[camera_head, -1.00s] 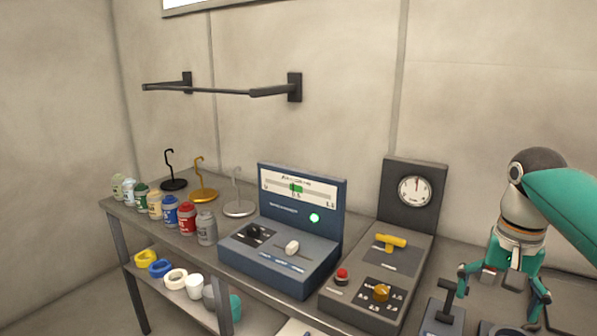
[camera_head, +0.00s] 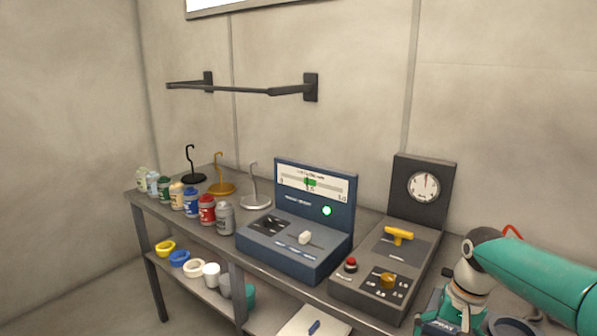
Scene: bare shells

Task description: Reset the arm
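My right arm (camera_head: 535,275), teal and grey, comes in from the right edge. It bends down at a grey wrist joint to my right gripper (camera_head: 455,318) at the bottom edge. The fingertips are cut off or hidden, so I cannot tell whether it is open or shut. The gripper is in front of the right end of the bench, just right of the dark console with the gauge (camera_head: 424,187). I see nothing held in it. My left arm and gripper are not in view.
A bench (camera_head: 150,206) runs along the wall. It bears several jars (camera_head: 207,210), hook stands (camera_head: 255,200), a blue console (camera_head: 285,255) with a green light, and the dark console's yellow handle (camera_head: 398,235). Rings lie on the lower shelf. A wall rail (camera_head: 235,91) hangs above.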

